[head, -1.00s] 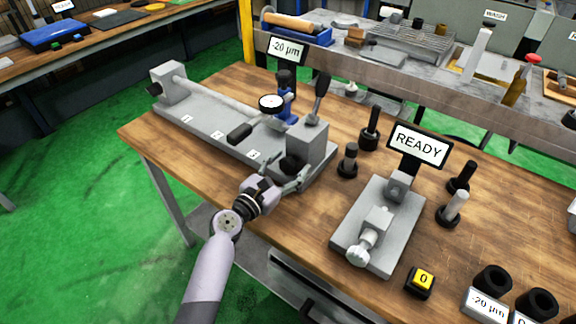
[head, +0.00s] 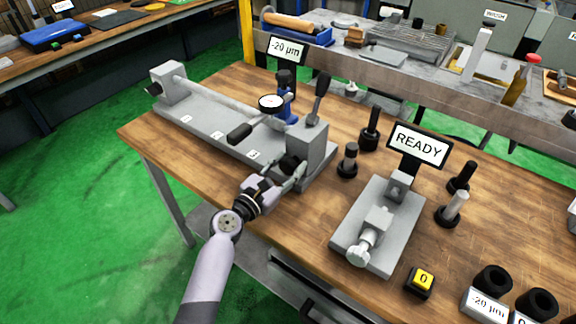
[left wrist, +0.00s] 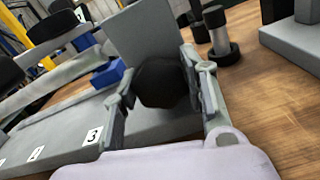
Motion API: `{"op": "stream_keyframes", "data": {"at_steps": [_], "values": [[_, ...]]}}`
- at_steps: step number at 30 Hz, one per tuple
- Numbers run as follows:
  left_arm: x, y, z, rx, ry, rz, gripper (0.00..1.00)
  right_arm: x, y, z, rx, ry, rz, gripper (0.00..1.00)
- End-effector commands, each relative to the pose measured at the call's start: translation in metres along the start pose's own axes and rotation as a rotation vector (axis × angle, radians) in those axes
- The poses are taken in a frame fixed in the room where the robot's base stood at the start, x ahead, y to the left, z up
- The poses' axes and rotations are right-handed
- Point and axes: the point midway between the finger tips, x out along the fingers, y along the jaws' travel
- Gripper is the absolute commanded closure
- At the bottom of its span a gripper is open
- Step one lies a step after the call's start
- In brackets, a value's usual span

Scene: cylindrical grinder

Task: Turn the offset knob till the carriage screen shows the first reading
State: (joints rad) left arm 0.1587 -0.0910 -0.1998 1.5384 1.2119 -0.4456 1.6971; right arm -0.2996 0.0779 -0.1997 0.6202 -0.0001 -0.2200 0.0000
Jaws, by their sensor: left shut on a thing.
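The offset knob (left wrist: 162,84) is a black round knob on the front face of the grey headstock block (head: 311,144). My left gripper (left wrist: 163,92) has its fingers on either side of the knob and is shut on it; in the head view the gripper (head: 287,176) partly hides the knob. The carriage screen (head: 288,50) reads -20 µm, above the blue carriage (head: 286,108) with its round dial (head: 271,102). My right gripper is not in view.
A second fixture (head: 379,225) with a screen (head: 418,147) reading READY stands to the right. A yellow-topped button marked 0 (head: 421,280) and black rings (head: 493,280) are near the right front.

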Motion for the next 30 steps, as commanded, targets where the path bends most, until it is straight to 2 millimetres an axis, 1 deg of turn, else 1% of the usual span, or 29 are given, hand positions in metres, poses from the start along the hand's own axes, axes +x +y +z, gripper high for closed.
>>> {"op": "stream_keyframes", "data": {"at_steps": [5,11,30], "values": [[0.0,0.0,-0.001,0.055,0.001,-0.001,0.88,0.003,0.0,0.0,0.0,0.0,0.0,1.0],[0.0,0.0,-0.002,0.184,0.0,0.0,0.88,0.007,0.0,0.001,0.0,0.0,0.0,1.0],[0.0,-0.001,-0.002,0.787,0.0,-0.001,0.88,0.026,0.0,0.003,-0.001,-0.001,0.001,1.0]]}}
